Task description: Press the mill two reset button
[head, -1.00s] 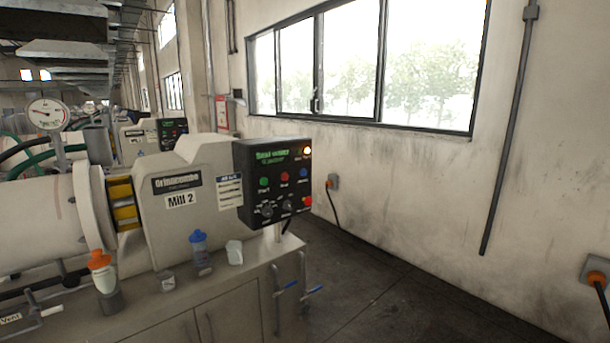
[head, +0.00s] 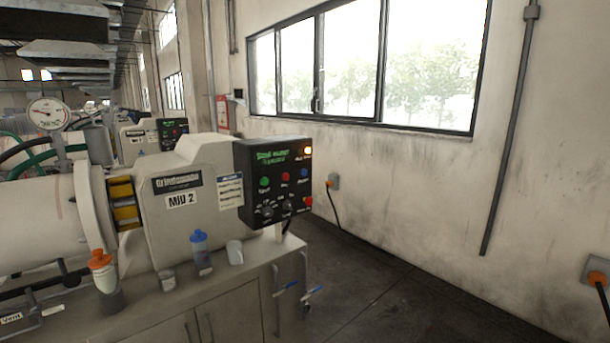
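The Mill 2 machine (head: 200,225) stands left of centre, with a "Mill 2" label on its pale housing. Its black control panel (head: 250,190) is on the housing's right end. On the panel are a green button (head: 264,182), a red button (head: 285,177) and a blue button (head: 304,173) in a row. A lit amber lamp (head: 307,150) is at the top right. Dark knobs and another red button (head: 308,201) are below. The button captions are too small to read surely. Neither of my grippers is in view.
An orange-capped bottle (head: 103,275), a blue-capped bottle (head: 199,248) and a white cup (head: 235,252) stand on the mill's base ledge. Blue-handled valves (head: 287,288) stick out at its right end. The dark floor (head: 380,290) right of the mill is clear up to the wall.

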